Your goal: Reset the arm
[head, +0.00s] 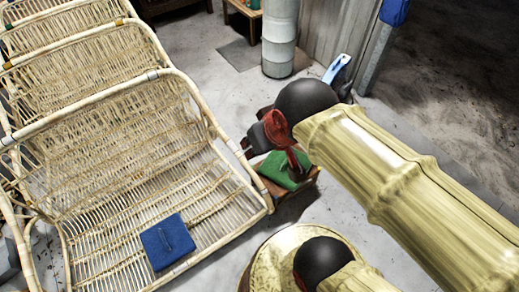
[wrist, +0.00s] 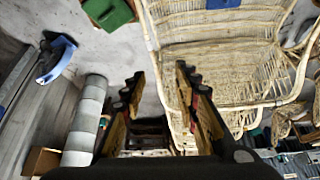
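My gripper (wrist: 159,76) is open in the wrist view, its two fingers spread apart with nothing between them. Pale floor and the edge of a rattan seat show beyond the fingers. In the head view, my arm comes in from the right. Its end is near a small wooden stand, but its fingers are hard to make out there.
Rattan chairs (head: 110,150) fill the left; a blue cloth (head: 167,241) lies on the nearest seat. A green item (head: 284,170) lies on the wooden stand (head: 296,196). A pale cylindrical column (head: 279,42) stands behind. A light-blue handled object (head: 337,68) is right of it.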

